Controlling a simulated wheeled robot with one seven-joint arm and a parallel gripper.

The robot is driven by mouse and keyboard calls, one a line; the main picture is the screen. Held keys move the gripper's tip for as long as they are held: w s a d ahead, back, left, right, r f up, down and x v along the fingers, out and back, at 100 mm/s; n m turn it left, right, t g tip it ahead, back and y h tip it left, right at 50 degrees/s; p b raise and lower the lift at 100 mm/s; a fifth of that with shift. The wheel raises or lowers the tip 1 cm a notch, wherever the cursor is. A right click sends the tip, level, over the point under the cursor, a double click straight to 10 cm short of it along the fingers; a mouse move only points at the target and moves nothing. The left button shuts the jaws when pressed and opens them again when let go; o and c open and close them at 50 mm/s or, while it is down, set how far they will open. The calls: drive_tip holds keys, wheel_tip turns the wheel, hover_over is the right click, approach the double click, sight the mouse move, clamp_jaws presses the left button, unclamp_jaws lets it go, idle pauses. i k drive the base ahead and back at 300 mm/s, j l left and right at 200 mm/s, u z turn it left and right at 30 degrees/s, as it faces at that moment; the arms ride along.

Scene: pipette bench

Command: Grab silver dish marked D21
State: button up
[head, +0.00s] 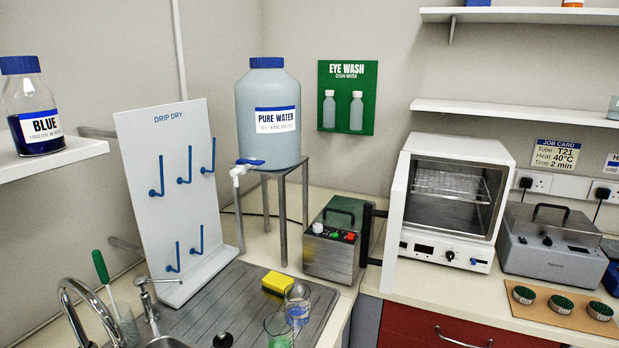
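Three small round dishes with silvery sides and dark green tops stand in a row on a brown board (557,319) at the lower right. They are a left dish (523,295), a middle dish (560,305) and a right dish (600,311). Pale labels show on their sides but are too small to read, so I cannot tell which, if any, is marked D21. My gripper is not in view.
A white oven (443,250) with its door swung open to the left and a grey lidded machine (550,255) stand behind the board. A metal box (331,262) stands left of the oven. The sink drainer (235,310) holds a yellow sponge (277,283) and glassware.

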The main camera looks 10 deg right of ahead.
sight(524, 295)
drive_tip(key=z, duration=1.75)
drive_tip(key=i+u, duration=0.35)
drive_tip(key=i+l+u, duration=0.15)
drive_tip(key=i+u, duration=0.2)
drive_tip(key=i+l+u, duration=0.35)
drive_tip(key=i+j, duration=0.05)
drive_tip(key=i, duration=0.05)
